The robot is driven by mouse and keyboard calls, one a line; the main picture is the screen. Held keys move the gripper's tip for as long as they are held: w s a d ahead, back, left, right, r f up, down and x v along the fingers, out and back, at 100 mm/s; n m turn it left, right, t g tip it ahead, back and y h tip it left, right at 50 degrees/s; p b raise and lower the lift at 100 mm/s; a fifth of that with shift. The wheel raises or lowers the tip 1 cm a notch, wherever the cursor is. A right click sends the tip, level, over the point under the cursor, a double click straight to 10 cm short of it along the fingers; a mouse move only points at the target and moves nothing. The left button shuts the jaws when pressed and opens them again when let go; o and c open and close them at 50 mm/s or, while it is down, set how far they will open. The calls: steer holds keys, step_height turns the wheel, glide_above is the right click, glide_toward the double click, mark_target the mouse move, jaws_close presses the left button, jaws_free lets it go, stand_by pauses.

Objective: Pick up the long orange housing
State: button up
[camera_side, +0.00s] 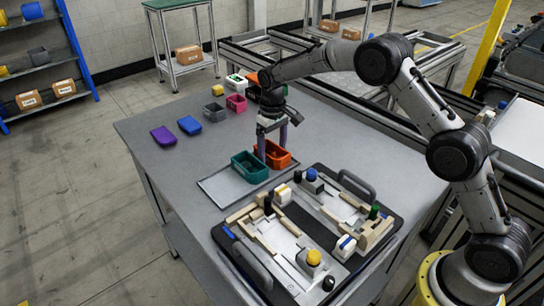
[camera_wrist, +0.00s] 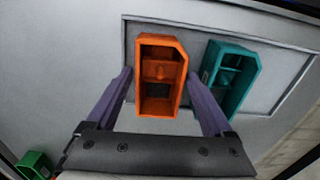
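The long orange housing (camera_side: 284,158) is an open-topped box at the right end of a flat tray (camera_side: 222,188), beside a teal housing (camera_side: 249,167). In the wrist view the orange housing (camera_wrist: 160,88) lies lengthwise between the two purple fingers of my gripper (camera_wrist: 160,75). The left finger shows a small gap to its wall; the right finger is very close to the other wall, and I cannot tell if it touches. In the side view my gripper (camera_side: 273,148) points down over the housing, its fingers partly hiding it. The teal housing (camera_wrist: 228,78) is just right of the right finger.
A black-edged fixture board (camera_side: 310,225) with blocks and knobs fills the table's front right. Purple (camera_side: 164,136) and blue (camera_side: 189,125) pieces lie at the left. Grey (camera_side: 214,112) and pink (camera_side: 236,103) bins stand behind. The table's left front is clear.

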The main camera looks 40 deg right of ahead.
steer(key=c, duration=1.2)
